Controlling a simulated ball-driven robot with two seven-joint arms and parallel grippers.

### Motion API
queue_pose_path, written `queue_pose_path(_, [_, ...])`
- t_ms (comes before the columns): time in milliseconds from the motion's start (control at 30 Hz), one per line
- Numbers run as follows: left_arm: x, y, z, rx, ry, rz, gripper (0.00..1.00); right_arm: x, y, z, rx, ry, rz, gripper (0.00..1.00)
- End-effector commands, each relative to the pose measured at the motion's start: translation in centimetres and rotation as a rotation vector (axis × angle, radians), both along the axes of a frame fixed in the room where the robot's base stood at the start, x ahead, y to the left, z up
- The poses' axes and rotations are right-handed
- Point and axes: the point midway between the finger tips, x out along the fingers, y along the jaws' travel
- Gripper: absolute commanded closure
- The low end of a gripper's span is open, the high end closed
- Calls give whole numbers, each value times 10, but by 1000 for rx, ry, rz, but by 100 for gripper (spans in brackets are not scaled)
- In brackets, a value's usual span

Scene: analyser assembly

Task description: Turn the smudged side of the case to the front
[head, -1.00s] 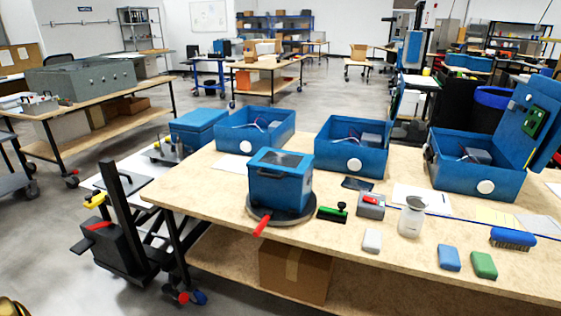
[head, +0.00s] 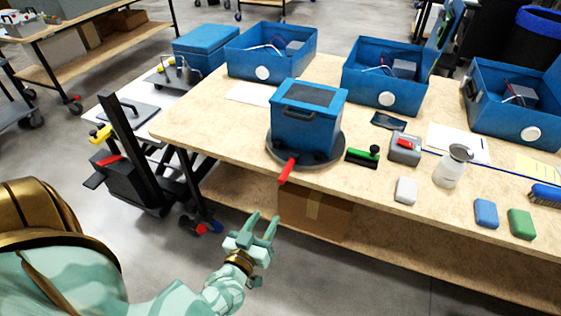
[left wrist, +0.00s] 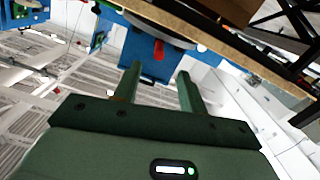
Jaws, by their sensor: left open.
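The blue case (head: 306,116) stands upright on a dark round turntable (head: 333,158) near the front left edge of the table. A red handle (head: 287,171) sticks out from the turntable over the table's front edge. I cannot make out a smudge on the case faces that show. My left gripper (head: 264,222) is open and empty, below and in front of the red handle, clear of the table. In the left wrist view the case (left wrist: 150,62) and the red handle (left wrist: 159,49) show beyond the two open fingers (left wrist: 160,85). My right gripper is not in view.
The wooden table (head: 215,120) holds several open blue boxes (head: 385,88) at the back. A cardboard box (head: 318,210) sits on the lower shelf.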

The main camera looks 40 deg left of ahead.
Motion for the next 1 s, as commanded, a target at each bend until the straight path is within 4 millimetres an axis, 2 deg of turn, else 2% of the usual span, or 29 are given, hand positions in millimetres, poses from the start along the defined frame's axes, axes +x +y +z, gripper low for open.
queue_pose_path(33, [2, 2, 9, -5, -23, 11, 59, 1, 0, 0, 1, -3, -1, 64])
queue_pose_path(100, [7, 5, 14, -5, -38, 18, 59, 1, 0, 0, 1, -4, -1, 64])
queue_pose_path(267, [31, 11, 13, -5, -40, 20, 59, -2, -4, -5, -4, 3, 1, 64])
queue_pose_path(500, [91, 25, 11, -5, -38, 18, 59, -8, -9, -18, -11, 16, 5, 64])
queue_pose_path(700, [134, 36, 10, -5, -35, 18, 59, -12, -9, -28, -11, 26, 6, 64])
queue_pose_path(833, [151, 40, 11, -5, -34, 18, 59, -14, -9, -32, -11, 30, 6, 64])
queue_pose_path(1000, [160, 42, 12, -5, -34, 17, 59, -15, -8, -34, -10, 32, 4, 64])
